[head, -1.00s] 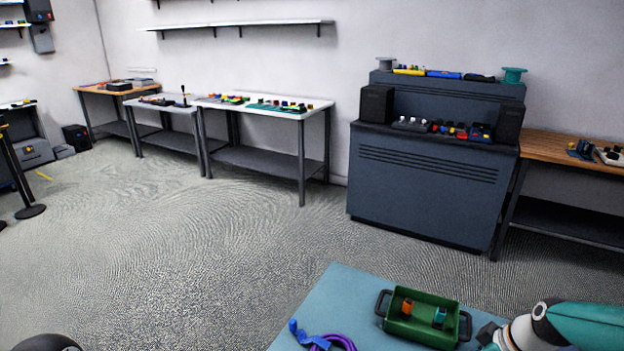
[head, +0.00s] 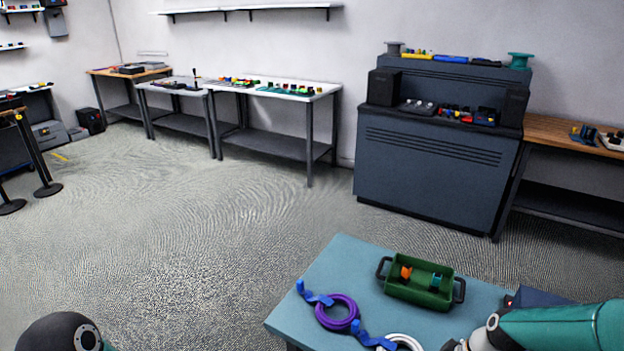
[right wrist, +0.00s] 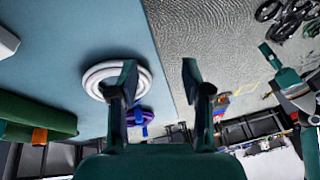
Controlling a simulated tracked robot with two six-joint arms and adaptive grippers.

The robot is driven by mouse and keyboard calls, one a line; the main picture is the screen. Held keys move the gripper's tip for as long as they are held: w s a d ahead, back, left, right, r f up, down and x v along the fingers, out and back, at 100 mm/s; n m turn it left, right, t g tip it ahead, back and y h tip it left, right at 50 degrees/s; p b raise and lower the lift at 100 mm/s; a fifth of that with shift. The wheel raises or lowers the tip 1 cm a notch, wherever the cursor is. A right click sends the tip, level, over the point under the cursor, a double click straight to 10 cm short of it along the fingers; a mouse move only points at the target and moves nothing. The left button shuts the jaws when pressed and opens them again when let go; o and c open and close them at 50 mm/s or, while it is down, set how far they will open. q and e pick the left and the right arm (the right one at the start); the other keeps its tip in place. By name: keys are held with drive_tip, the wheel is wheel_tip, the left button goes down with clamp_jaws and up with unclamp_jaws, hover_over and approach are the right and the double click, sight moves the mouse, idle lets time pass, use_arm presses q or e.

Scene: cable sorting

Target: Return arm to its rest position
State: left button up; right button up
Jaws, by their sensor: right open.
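My right arm comes in at the lower right of the head view, over the right part of the blue table (head: 300,319). In the right wrist view my right gripper (right wrist: 160,70) is open, with nothing between its two dark fingers. A white coiled cable (right wrist: 92,80) lies on the table behind the left finger, partly hidden by it. In the head view the white coil (head: 408,341) is cut off by the bottom edge. A purple coiled cable (head: 337,322) with blue ends lies left of it. My left arm shows only as a rounded joint at the lower left; its gripper is out of frame.
A green bin (head: 415,293) with an orange and a teal connector inside stands on the table. A dark grey console (head: 435,170), a white-topped bench (head: 275,88) and a wooden bench (head: 560,133) line the wall. Black posts (head: 42,165) stand at left. The middle floor is clear.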

drive_tip(key=s+a+f+m, duration=1.1)
drive_tip(key=s+a+f, duration=0.2)
drive_tip(key=f, duration=0.3)
drive_tip(key=shift+s+a+m, duration=0.3)
drive_tip(key=shift+s, duration=0.35)
